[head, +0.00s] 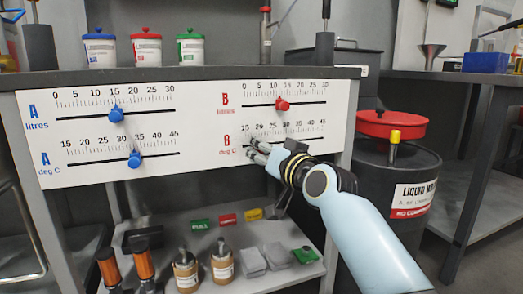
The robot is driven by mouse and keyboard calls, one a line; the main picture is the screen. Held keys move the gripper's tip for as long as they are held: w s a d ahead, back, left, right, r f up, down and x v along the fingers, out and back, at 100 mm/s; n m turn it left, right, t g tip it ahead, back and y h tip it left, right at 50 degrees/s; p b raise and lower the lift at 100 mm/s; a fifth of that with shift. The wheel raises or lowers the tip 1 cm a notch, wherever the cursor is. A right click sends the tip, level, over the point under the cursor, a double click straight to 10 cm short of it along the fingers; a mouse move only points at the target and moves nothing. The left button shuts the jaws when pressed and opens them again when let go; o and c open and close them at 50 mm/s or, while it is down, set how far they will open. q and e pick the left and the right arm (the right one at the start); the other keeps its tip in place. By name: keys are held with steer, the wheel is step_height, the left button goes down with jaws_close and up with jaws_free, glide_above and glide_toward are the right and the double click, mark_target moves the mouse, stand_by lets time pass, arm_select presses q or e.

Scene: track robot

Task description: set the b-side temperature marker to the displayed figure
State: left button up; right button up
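A white panel (211,165) on the bench front carries two A scales at left and two B scales at right. The lower right one is the B deg C scale (300,127), marked from 15 to 45. My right gripper (254,151) is at the low end of this scale, its two grey fingers pointing left at the panel. No marker shows on the B deg C scale; the gripper covers part of its track. I cannot tell whether the fingers hold anything. No displayed target figure is legible. My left gripper is out of view.
A red marker (282,104) sits on the upper B scale. Blue markers sit on the upper A scale (116,114) and lower A scale (134,159). Tubs (146,50) stand on the bench. A shelf below holds bottles (222,266). A dark drum (385,195) stands at right.

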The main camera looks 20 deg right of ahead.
mark_target(276, 144)
jaws_close()
steer(key=shift+d, duration=0.3)
steer(key=d+p, duration=0.1)
steer(key=d, duration=0.3)
steer(key=shift+w+d, duration=0.1)
steer(key=shift+d, duration=0.3)
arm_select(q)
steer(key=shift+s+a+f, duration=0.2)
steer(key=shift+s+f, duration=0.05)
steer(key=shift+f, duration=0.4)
arm_select(e)
steer(key=o, duration=0.7)
jaws_free()
steer(key=shift+w+a, duration=0.1)
steer(key=shift+o, duration=0.2)
